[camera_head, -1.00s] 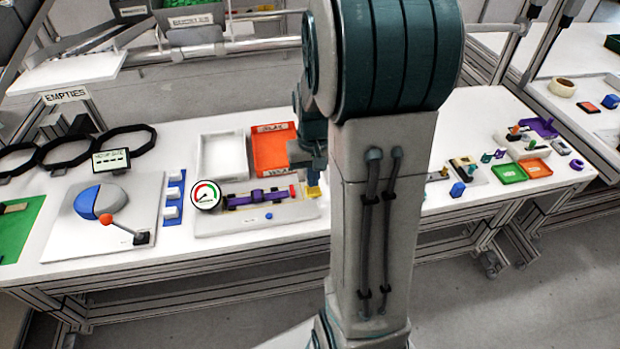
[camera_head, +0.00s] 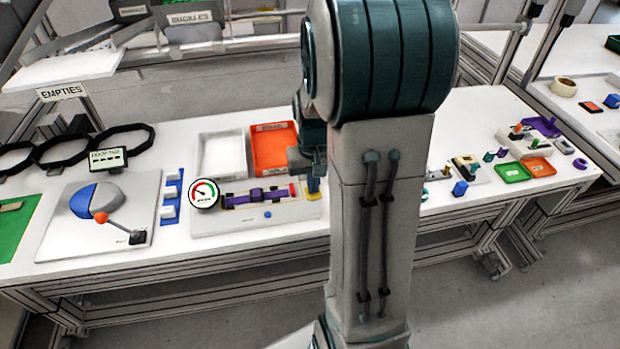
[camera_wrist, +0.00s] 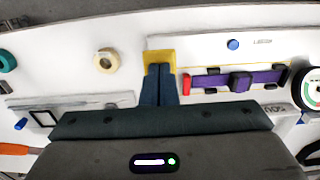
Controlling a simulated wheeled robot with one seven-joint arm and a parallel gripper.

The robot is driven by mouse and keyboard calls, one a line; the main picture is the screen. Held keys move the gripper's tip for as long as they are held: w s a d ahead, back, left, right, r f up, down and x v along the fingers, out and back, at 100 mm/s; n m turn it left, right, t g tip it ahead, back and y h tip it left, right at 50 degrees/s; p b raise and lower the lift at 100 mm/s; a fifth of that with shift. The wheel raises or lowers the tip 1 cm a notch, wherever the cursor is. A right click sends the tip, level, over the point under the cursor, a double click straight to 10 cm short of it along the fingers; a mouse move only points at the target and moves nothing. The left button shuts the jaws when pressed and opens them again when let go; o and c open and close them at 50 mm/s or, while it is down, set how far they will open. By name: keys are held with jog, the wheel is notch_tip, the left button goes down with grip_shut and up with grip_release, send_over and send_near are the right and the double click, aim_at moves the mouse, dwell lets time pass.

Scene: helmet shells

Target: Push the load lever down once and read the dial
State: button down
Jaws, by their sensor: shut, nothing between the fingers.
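A test fixture (camera_head: 240,212) with a purple strap (camera_head: 257,196) clamped along it stands on the bench. A round dial (camera_head: 204,193) with red and green arcs stands at its left end; it shows partly at the right edge of the wrist view (camera_wrist: 312,88). Its needle is too small to read surely. A yellow piece (camera_wrist: 160,57), which looks like the load lever's pad, is at the fixture's other end. My gripper (camera_wrist: 159,68) is shut and empty, its blue fingertips over the yellow piece. I cannot tell if they touch. My arm hides the bench behind it.
A white tray (camera_head: 222,170) and an orange tray (camera_head: 294,150) lie behind the fixture. A board with a red-knobbed lever (camera_head: 101,216) is to the left, beside white blocks on a blue strip (camera_head: 170,214).

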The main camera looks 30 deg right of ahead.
jog(key=shift+f+b, duration=1.05)
jog(key=shift+f, duration=0.55)
jog(key=shift+r, duration=0.2)
notch_tip(320, 180, up, 10)
jog(key=p, duration=0.7)
jog(key=shift+p, duration=0.35)
dwell(0.4)
jog(key=shift+f, duration=0.1)
dwell(0.4)
jog(key=s+a+r+n+t, duration=0.3)
jog(key=s+a+r, duration=0.6)
jog(key=s+a, duration=0.3)
jog(key=shift+s, duration=0.4)
